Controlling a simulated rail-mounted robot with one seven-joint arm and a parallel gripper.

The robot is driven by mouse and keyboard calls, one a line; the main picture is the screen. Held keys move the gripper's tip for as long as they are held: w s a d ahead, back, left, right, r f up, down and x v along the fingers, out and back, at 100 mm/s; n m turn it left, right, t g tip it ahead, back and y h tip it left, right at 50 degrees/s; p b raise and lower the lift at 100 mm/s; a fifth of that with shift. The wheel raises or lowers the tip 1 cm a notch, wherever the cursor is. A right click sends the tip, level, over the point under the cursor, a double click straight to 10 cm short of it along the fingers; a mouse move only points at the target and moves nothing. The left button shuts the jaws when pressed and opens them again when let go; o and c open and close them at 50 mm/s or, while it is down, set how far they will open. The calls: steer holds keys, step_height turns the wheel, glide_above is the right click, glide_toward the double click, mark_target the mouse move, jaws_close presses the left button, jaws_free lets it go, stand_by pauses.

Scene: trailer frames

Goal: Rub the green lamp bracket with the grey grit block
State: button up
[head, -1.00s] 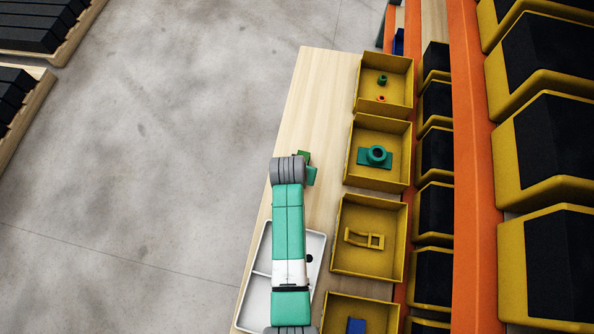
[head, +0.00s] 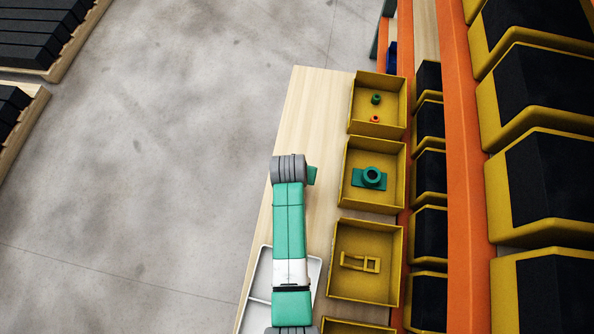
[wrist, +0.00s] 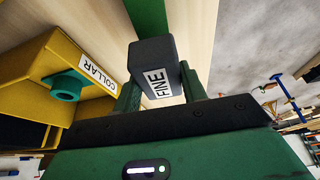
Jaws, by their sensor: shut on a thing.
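My gripper (wrist: 162,88) is shut on the grey grit block (wrist: 151,56), a dark block with a white label reading "FINE", in the wrist view. A flat green strip (wrist: 147,16), which looks like the green lamp bracket, lies on the pale wood just beyond the block. The block overlaps its near end in the picture; I cannot tell whether they touch. In the head view my arm hides the block and the strip.
Yellow bins (head: 348,128) line the table's right side, holding small green, orange and yellow parts. One bin (wrist: 45,110) is labelled "COLLAR" in the wrist view. A white tray (head: 317,270) lies partly under my arm. The table's far end (head: 318,90) is bare.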

steer(key=shift+r+p, duration=2.05)
steer(key=shift+r, duration=0.55)
steer(key=shift+r, duration=0.15)
steer(key=s+r+n+p, duration=0.1)
steer(key=s+r+p, duration=0.2)
steer(key=s+r, duration=0.2)
steer(key=s+r+n+y+p, duration=0.1)
steer(key=s+r+p, duration=0.3)
steer(key=r, duration=0.7)
steer(key=shift+s+a+n, duration=0.4)
steer(key=shift+s+a, duration=0.05)
steer(key=shift+s, duration=0.2)
steer(key=shift+r, duration=0.1)
